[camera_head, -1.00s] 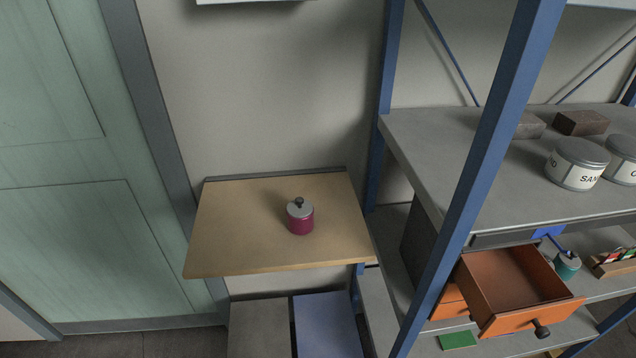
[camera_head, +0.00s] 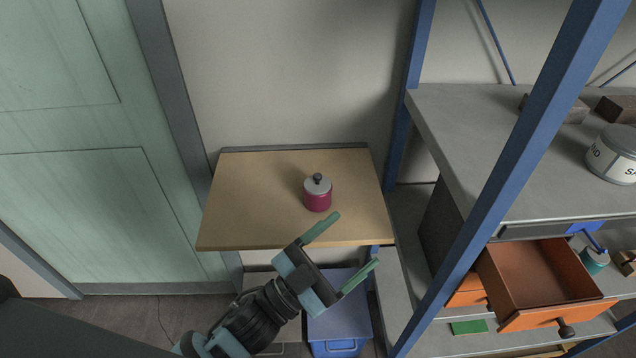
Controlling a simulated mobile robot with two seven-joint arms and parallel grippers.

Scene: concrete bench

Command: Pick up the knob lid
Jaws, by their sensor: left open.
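The knob lid (camera_head: 317,184) is a grey disc with a dark round knob. It sits on top of a small magenta pot (camera_head: 317,201), which stands upright on the right half of a wooden wall table (camera_head: 250,205). My left gripper (camera_head: 357,244) has teal fingers spread apart, with nothing between them. It is at the table's front edge in the picture, below and slightly right of the pot, apart from it. My right gripper is not in view.
A blue-posted shelf rack (camera_head: 492,185) stands close on the right, with an open orange drawer (camera_head: 530,285) jutting out. A blue bin (camera_head: 340,325) is under the table. A green door (camera_head: 90,170) is on the left. The tabletop around the pot is clear.

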